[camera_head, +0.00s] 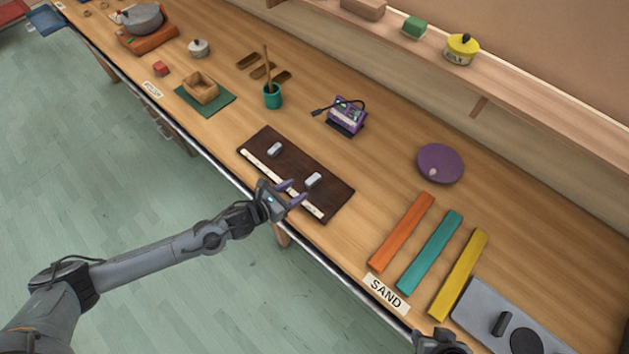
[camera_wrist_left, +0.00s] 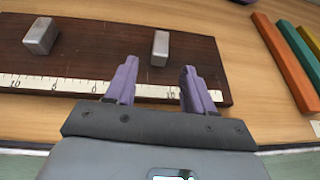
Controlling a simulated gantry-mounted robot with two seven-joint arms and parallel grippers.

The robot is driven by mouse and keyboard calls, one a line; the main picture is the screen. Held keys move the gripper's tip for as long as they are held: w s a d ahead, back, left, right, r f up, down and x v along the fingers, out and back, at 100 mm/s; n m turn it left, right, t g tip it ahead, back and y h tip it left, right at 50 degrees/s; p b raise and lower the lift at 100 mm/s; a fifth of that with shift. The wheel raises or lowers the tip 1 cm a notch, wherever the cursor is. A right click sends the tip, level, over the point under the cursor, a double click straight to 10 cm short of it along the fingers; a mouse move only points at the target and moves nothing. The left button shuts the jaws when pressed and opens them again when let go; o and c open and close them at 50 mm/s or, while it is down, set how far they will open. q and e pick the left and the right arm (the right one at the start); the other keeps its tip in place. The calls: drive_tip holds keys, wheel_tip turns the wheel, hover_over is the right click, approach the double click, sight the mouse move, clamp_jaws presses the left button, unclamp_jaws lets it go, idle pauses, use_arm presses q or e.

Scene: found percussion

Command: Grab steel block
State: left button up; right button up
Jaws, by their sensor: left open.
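Two small silver-grey steel blocks lie on a dark brown board (camera_head: 283,172) with a white ruler strip along its near edge. One block (camera_head: 313,180) is toward the board's right part, and the other block (camera_head: 274,149) is toward its left part. My left gripper (camera_head: 297,195) is open with purple fingers, at the board's near edge, just short of the right block. In the left wrist view, the right block (camera_wrist_left: 160,48) stands beyond the gap between the fingertips (camera_wrist_left: 160,75), apart from them. The left block (camera_wrist_left: 41,36) is off to the left. My right gripper's fingers do not show.
Orange, teal and yellow bars (camera_head: 430,251) lie right of the board, near a SAND label (camera_head: 386,292). A purple device (camera_head: 345,116), a teal cup (camera_head: 272,96) and a purple disc (camera_head: 440,163) stand behind. Bare tabletop surrounds the board.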

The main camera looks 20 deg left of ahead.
sight(309, 182)
use_arm(q)
drive_tip(key=shift+r+x, duration=0.2)
drive_tip(key=shift+x, duration=3.2)
clamp_jaws()
